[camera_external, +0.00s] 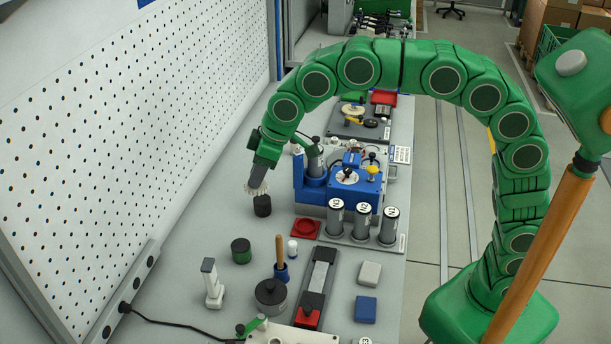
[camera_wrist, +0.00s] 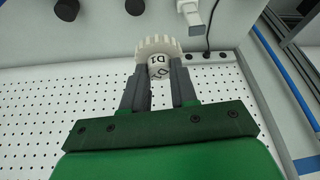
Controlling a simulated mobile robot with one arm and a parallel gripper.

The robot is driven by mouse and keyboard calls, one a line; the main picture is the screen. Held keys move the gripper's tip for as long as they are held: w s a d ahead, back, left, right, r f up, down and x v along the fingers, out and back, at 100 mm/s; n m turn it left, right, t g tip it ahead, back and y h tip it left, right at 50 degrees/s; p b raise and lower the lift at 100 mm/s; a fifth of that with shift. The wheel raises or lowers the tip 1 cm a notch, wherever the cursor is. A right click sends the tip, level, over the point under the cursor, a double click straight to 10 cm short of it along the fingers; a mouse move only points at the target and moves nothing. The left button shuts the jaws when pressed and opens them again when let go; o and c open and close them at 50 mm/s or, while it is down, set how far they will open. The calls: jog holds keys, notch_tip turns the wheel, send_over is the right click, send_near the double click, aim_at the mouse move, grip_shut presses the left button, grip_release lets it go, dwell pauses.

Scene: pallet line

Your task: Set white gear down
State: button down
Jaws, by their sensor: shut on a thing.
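The white gear (camera_external: 257,190) is at the tip of my gripper (camera_external: 260,178), above the grey bench by the perforated panel. In the wrist view the gear (camera_wrist: 158,44) has a toothed rim and a pale round part marked D1, and it sits between the two grey fingers of my gripper (camera_wrist: 160,78). The fingers are shut on it. In the external view a black cylinder (camera_external: 262,206) stands on the bench just below the gear. I cannot tell the exact gap between them.
The white perforated panel (camera_external: 130,120) rises close on the left. A blue machine (camera_external: 340,188) stands right of my gripper, with several labelled grey cylinders (camera_external: 362,222) and a red square tray (camera_external: 305,229) in front. A green-black cylinder (camera_external: 241,251) stands nearer. Bare bench lies around the black cylinder.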

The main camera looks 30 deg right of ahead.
jog(key=s+a+n+g, duration=0.1)
jog(key=s+a+n, duration=0.2)
jog(key=s+a, duration=0.9)
notch_tip(320, 180, down, 18)
jog(key=s+d, duration=0.1)
jog(key=s, duration=0.1)
jog(key=shift+s+d+f+y, duration=0.25)
jog(key=shift+s+y, duration=0.05)
jog(key=w+a+f, duration=0.2)
jog(key=a+f, duration=0.1)
jog(key=a, duration=0.1)
jog(key=w+a+f, duration=0.1)
jog(key=a+f, duration=0.1)
jog(key=a, duration=0.1)
jog(key=w+a+f, duration=0.2)
jog(key=a+f, duration=0.1)
jog(key=a, duration=0.1)
jog(key=shift+w+a+f, duration=0.3)
jog(key=shift+a+f, duration=0.05)
jog(key=shift+w+a+f, duration=0.15)
jog(key=shift+a+f, duration=0.2)
jog(key=shift+f, duration=0.2)
jog(key=shift+a+f, duration=0.1)
jog(key=shift+f, duration=1.45)
